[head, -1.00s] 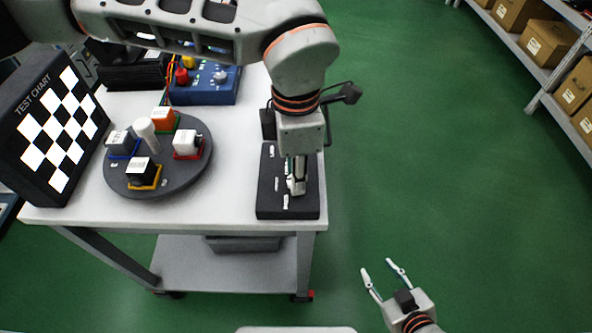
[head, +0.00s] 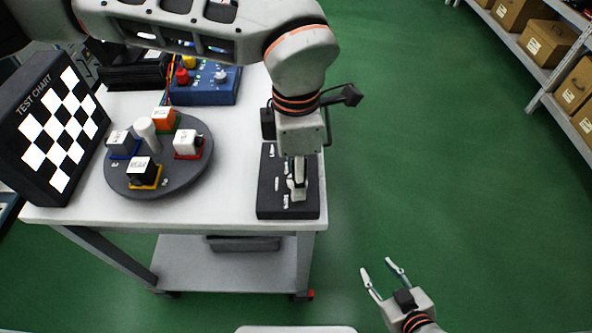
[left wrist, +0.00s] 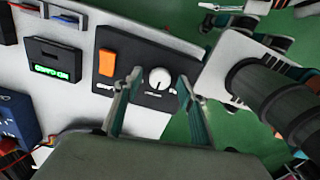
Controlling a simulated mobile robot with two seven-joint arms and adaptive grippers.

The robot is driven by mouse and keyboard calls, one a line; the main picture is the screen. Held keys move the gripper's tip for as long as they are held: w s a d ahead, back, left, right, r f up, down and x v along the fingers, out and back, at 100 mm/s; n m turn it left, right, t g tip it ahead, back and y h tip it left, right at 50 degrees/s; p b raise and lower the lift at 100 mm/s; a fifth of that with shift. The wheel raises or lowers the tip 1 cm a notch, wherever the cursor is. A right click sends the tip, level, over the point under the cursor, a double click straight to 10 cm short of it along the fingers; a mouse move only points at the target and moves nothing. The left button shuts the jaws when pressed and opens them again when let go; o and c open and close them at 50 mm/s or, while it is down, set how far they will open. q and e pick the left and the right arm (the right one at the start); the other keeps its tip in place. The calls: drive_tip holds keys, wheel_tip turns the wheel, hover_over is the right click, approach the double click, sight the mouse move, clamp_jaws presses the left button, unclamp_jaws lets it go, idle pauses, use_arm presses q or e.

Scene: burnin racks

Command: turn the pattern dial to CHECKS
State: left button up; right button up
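The pattern dial (left wrist: 159,79) is a round white knob on a black panel (left wrist: 134,66), beside an orange switch (left wrist: 107,62). Its small labels cannot be read. The panel (head: 267,205) lies at the cart's right edge in the head view. My left gripper (head: 297,192) points down over the panel and hides the dial there. In the left wrist view its fingers (left wrist: 160,88) are apart, one on each side of the dial; contact cannot be told. The test chart (head: 55,130) shows a black-and-white checkerboard. My right gripper (head: 385,275) is open and empty, away from the cart.
A grey turntable (head: 190,180) with several coloured blocks and a white post stands on the white cart top (head: 235,190). A blue box (head: 205,92) with knobs stands behind it. Shelves with cartons (head: 548,42) are far right.

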use_arm(q)
wheel_tip(320, 180, up, 12)
idle(0.6)
